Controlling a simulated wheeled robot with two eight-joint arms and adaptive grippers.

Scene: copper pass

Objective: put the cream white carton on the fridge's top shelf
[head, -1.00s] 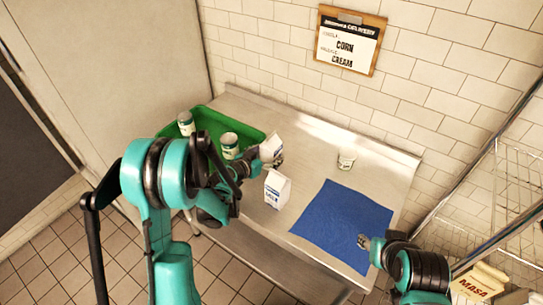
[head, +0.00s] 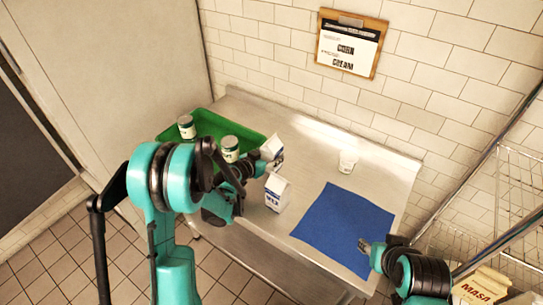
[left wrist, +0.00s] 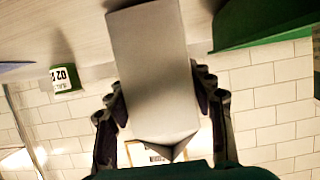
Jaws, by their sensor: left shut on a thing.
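A white carton (head: 271,147) with a gabled top is held in my left gripper (head: 277,163), tilted, just above the steel table near the green tray. In the left wrist view the carton (left wrist: 155,75) fills the middle between the two fingers, its plain side showing; I cannot read its label. A second white carton (head: 277,194) with blue print stands upright on the table just in front of the held one. My right gripper (head: 364,246) is over the near right edge of the blue mat, apparently empty; its opening is too small to judge. No fridge shelf is visible.
A green tray (head: 207,121) at the back left holds two labelled cans (head: 187,127). A blue mat (head: 343,225) lies bare at right. A clipboard (head: 350,42) hangs on the wall; a wire rack (head: 520,185) stands right.

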